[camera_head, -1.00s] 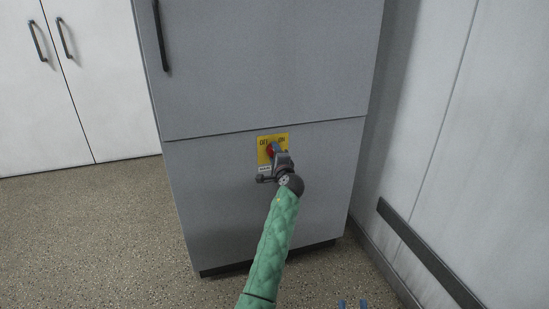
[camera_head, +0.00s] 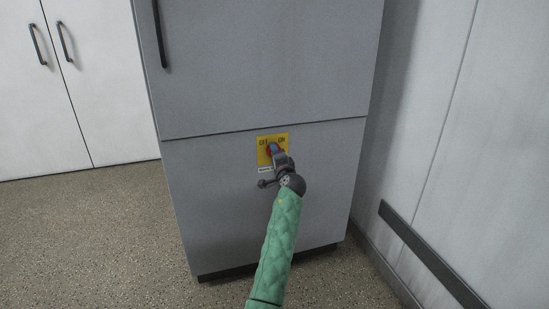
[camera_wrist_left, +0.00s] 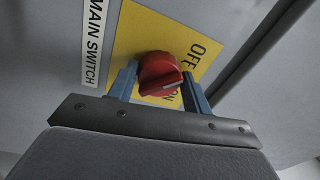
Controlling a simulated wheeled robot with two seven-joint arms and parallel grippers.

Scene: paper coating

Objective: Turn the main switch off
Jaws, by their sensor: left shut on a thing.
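The main switch is a red rotary knob (camera_wrist_left: 160,73) on a yellow plate (camera_wrist_left: 140,35) marked OFF and ON. It is on the front of a grey cabinet. In the head view the plate (camera_head: 264,142) shows OFF at the left and ON at the right, and the gripper largely covers the knob. My left gripper (camera_head: 274,150) reaches it from below. In the left wrist view its blue fingers (camera_wrist_left: 160,85) are on either side of the knob, shut on it. A white mark shows on the knob; I cannot tell which setting it points to. My right gripper is not in view.
The grey cabinet (camera_head: 240,70) has a dark handle above the switch. White cupboard doors (camera_head: 95,100) stand at the left. A pale wall (camera_head: 450,130) with a dark rail (camera_head: 430,255) is close on the right. The speckled floor (camera_head: 100,240) is clear at the left.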

